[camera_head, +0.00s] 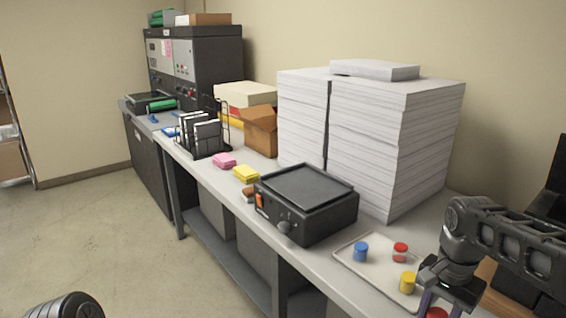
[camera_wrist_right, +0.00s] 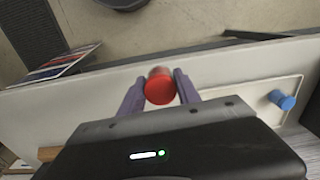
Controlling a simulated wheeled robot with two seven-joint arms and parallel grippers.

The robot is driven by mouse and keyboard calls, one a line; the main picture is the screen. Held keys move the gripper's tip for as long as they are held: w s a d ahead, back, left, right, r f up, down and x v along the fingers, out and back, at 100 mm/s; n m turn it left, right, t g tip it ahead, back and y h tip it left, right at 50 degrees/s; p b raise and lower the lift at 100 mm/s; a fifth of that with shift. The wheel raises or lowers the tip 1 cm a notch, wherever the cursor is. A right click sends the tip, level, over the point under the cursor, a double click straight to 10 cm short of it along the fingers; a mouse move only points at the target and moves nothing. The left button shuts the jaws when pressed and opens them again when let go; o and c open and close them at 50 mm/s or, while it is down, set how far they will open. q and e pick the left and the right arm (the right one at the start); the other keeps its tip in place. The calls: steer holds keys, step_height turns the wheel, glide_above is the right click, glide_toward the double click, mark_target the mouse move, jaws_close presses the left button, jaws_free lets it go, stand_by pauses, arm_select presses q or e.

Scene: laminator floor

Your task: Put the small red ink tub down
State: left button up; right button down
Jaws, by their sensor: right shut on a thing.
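My right gripper (camera_head: 440,305) is at the bottom right of the head view, by the near end of the pale tray (camera_head: 347,262). It is shut on a small red ink tub (camera_head: 437,313), cut off by the bottom edge there. In the right wrist view the red tub (camera_wrist_right: 160,88) sits between the two purple fingers of the gripper (camera_wrist_right: 160,92). A blue tub (camera_head: 360,252), another red tub (camera_head: 400,252) and a yellow tub (camera_head: 407,282) stand on the tray. Whether the held tub touches a surface, I cannot tell. My left gripper is not visible.
A black machine (camera_head: 306,203) stands on the bench left of the tray. Tall white paper stacks (camera_head: 395,140) rise behind it. Pink (camera_head: 224,160) and yellow pads (camera_head: 246,174) lie farther along the bench. In the wrist view a flat printed item (camera_wrist_right: 62,62) lies at the left.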

steer(key=w+a+f+n, duration=0.8)
steer(key=a+f+n, duration=0.2)
steer(key=a, duration=0.2)
steer(key=shift+w+a, duration=0.25)
steer(key=shift+a, duration=0.05)
steer(key=shift+f, duration=0.1)
stand_by(0.7)
